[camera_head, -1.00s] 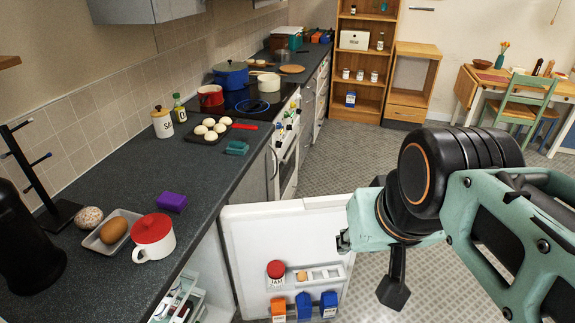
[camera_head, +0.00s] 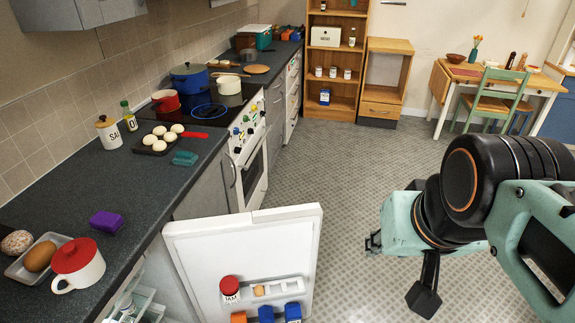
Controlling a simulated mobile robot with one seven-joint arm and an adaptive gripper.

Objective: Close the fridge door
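The white fridge door (camera_head: 245,250) stands wide open at the bottom centre, swung out from under the counter into the aisle. Its inner shelves face me and hold a red-lidded jam jar (camera_head: 230,289), an egg (camera_head: 259,290) and several cartons (camera_head: 266,314). Part of the fridge interior (camera_head: 135,303) shows at the lower left. My gripper (camera_head: 373,242) is to the right of the door's free edge, with a visible gap in the picture. Its fingers are small and mostly hidden by my arm, so I cannot tell whether they are open or shut.
The dark counter (camera_head: 135,180) runs along the left, with a red-lidded mug (camera_head: 78,265) near its edge. The stove (camera_head: 250,150) stands beyond the door. The tiled floor (camera_head: 340,160) is clear between the door, the wooden shelves (camera_head: 335,60) and the table (camera_head: 455,72).

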